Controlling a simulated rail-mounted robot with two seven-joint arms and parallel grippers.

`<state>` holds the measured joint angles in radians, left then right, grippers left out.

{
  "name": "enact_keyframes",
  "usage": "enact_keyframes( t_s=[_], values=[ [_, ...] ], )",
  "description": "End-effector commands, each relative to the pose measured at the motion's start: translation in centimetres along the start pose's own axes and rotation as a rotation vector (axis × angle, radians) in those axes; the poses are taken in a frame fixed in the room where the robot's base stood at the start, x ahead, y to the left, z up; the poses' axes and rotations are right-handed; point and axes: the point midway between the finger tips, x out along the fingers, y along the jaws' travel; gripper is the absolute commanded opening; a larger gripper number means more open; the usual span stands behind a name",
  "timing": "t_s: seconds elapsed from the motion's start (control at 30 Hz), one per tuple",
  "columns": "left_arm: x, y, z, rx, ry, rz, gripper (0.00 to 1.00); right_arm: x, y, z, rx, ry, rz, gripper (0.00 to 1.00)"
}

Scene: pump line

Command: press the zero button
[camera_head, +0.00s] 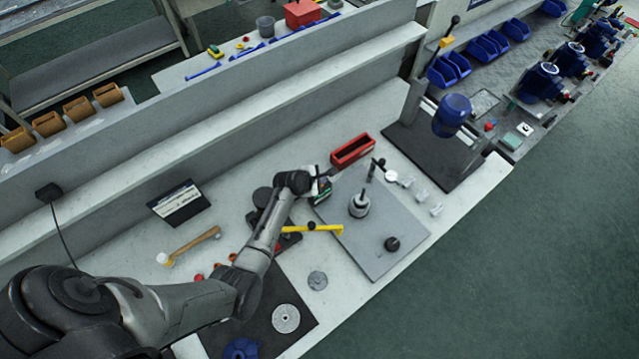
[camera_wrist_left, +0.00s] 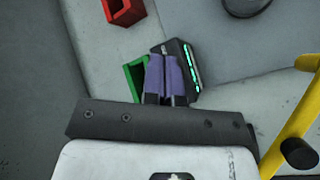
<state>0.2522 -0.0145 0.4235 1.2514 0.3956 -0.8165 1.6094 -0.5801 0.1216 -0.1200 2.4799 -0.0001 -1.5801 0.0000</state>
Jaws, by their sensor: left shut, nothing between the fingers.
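A small dark device with lit green marks (camera_wrist_left: 190,62) lies under my left gripper in the left wrist view. It also shows as a dark green-edged shape (camera_head: 321,190) beside the gripper in the head view. I cannot pick out a zero button; the fingers cover part of the device. My left gripper (camera_wrist_left: 166,78) has its two purple fingers together with nothing between them. Its tips overlap the device in the left wrist view; I cannot tell whether they touch it. In the head view the left gripper (camera_head: 318,176) is small and partly hidden. My right gripper is in neither view.
A red bin (camera_head: 352,149) stands behind the gripper. A green open box (camera_wrist_left: 133,76) is left of the fingers. A yellow tool (camera_head: 325,229) lies in front. A grey plate (camera_head: 385,262) with metal parts is to the right. A hammer (camera_head: 190,245) lies left.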

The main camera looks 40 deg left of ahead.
Motion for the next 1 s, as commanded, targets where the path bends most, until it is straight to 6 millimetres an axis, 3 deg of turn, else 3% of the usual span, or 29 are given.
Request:
enact_keyframes(
  t_s=[1.0],
  values=[
    [0.64,-0.46,-0.45,0.000,0.000,0.000,0.00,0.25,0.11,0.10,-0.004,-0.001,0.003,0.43]
  ],
)
